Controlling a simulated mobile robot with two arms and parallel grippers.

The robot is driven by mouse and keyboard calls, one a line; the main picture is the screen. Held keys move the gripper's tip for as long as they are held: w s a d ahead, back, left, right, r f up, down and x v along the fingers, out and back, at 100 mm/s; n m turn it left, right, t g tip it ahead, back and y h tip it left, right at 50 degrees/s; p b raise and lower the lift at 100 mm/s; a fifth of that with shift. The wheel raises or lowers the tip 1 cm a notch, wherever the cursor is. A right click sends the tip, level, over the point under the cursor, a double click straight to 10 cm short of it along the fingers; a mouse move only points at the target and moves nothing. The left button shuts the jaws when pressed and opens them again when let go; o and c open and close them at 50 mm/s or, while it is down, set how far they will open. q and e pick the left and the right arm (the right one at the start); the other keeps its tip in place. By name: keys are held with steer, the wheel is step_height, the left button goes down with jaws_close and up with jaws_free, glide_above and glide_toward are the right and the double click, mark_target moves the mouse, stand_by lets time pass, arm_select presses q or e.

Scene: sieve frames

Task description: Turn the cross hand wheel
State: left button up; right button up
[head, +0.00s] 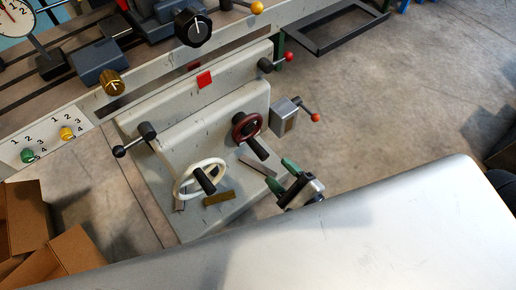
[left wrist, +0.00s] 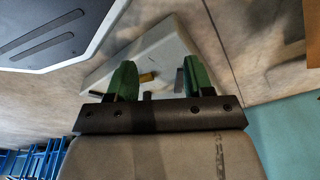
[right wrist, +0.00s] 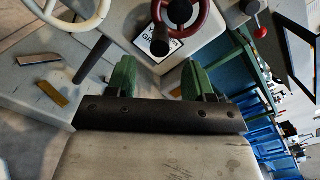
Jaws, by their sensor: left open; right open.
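Two hand wheels are on the front of the grey machine carriage (head: 190,125); I cannot tell by sight which is the cross one. The dark red wheel (head: 237,128) has a black handle, and the white wheel (head: 178,187) is lower and to its left. In the right wrist view the red wheel (right wrist: 201,19) is ahead, its handle above the gap between my fingers; the white wheel (right wrist: 104,14) is at upper left, partly cut off. My right gripper (head: 281,175) is open and empty, below the red wheel and apart from it. My left gripper (left wrist: 160,75) is open and empty.
A ball-ended lever (head: 315,117) on a grey box sticks out right of the red wheel. Another lever (head: 134,143) is at the left. A brass block (head: 218,198) lies below the wheels. Cardboard boxes (head: 70,255) stand at lower left. The floor at right is largely clear.

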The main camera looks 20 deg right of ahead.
mark_target(265, 158)
steer(key=x, duration=0.8)
steer(key=shift+w+a, duration=0.1)
steer(key=shift+w, duration=0.2)
steer(key=c, duration=0.9)
